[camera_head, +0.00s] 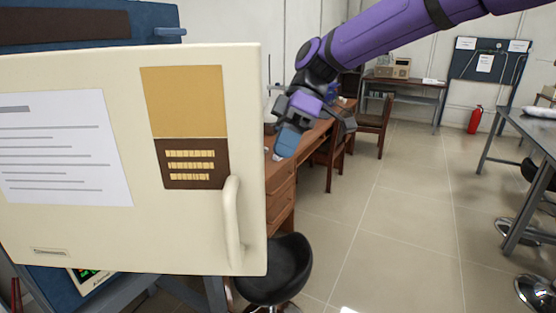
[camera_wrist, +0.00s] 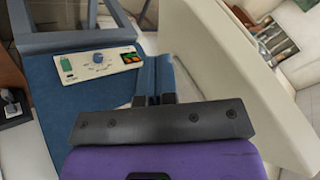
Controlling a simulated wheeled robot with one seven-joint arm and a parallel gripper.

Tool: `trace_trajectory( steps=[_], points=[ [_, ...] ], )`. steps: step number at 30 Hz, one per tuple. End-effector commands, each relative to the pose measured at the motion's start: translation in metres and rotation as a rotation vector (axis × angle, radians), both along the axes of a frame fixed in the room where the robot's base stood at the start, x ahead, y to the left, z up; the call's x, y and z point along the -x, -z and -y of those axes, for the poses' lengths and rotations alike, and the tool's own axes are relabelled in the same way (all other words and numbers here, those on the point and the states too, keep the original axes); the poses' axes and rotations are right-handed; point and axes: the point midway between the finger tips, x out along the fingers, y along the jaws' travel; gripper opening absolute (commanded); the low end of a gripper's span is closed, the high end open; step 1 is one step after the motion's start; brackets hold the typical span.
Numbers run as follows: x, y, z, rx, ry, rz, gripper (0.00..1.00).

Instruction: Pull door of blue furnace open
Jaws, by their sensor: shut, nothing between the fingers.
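The blue furnace (camera_head: 152,22) is at the left in the head view, mostly hidden behind its cream door (camera_head: 90,225). The door stands swung out from the body, with a white sheet, a yellow and brown label and a cream upright handle (camera_head: 231,225) near its right edge. My gripper (camera_head: 284,148) is just right of the door's edge in the head view, off the handle. In the wrist view its blue fingers (camera_wrist: 157,75) are together and empty, between the furnace's blue control panel (camera_wrist: 97,62) and the pale door (camera_wrist: 230,60). Contact with the door cannot be told.
A black stool (camera_head: 275,268) stands below the door's right edge. A wooden desk (camera_head: 282,190) and chair (camera_head: 375,125) are behind my gripper. A grey table (camera_head: 540,130) and more stools are at the right. The tiled floor between is clear.

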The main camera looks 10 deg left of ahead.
Motion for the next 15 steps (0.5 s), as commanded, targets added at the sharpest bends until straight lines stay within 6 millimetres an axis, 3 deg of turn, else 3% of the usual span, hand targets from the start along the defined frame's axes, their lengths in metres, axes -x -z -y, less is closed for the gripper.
trace_trajectory(
  steps=[12,15],
  points=[
    [0.040,0.062,-0.025,0.003,0.000,-0.001,0.00],
    [0.053,0.067,-0.026,0.002,0.001,0.002,0.00]
  ],
)
